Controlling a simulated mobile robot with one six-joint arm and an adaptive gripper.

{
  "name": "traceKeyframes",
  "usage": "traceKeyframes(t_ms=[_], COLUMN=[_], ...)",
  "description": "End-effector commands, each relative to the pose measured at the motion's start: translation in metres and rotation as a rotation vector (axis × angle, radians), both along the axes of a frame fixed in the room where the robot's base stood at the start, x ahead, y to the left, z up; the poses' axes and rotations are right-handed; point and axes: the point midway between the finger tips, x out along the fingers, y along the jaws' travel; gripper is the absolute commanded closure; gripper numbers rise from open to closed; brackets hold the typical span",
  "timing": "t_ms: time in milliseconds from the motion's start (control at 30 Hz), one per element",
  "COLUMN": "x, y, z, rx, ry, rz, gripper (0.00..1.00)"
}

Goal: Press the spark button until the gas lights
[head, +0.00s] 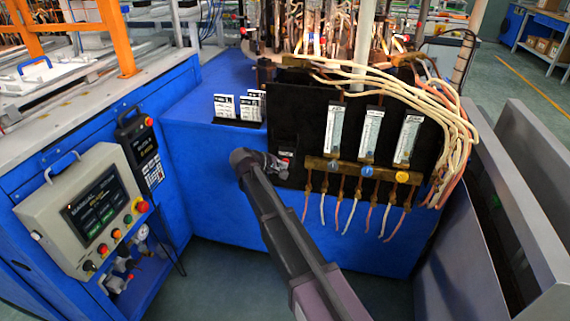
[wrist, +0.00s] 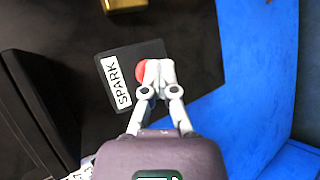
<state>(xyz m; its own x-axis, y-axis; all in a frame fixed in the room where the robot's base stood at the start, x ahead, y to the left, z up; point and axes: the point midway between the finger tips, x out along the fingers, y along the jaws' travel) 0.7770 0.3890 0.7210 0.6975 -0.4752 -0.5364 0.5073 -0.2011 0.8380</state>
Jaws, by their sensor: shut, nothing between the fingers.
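The red spark button (wrist: 141,74) is on a black panel, beside a white label reading SPARK (wrist: 115,84). In the wrist view my gripper (wrist: 158,70) is shut and empty, its fingertips over the right part of the button and hiding it. Whether the tips touch or press the button I cannot tell. In the head view my gripper (head: 279,164) is at the lower left of the black panel (head: 300,120), with a small bit of the red button (head: 285,160) showing by its tips. No flame can be made out clearly.
Three flow meters (head: 372,135) with a brass manifold (head: 362,172) and hanging tubes are right of my gripper. A control box (head: 90,212) with a screen stands at the left. Grey metal panels (head: 500,200) stand at the right. Blue cabinet surface (head: 215,160) lies left of the panel.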

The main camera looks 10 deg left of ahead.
Motion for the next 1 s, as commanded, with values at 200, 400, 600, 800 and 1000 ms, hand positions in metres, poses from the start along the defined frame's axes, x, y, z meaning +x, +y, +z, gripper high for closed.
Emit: traceKeyframes(t_ms=[200,400,600,800,1000], x=[-0.007,-0.015,-0.018,-0.018,-0.021], y=[0.0,-0.001,0.0,0.0,0.0], z=[0.0,0.0,0.0,0.0,0.0], rx=[0.0,0.0,0.0,0.0,0.0], ry=[0.0,0.0,0.0,0.0,0.0], rz=[0.0,0.0,0.0,0.0,0.0], gripper=[1.0,1.0,1.0,1.0,1.0])
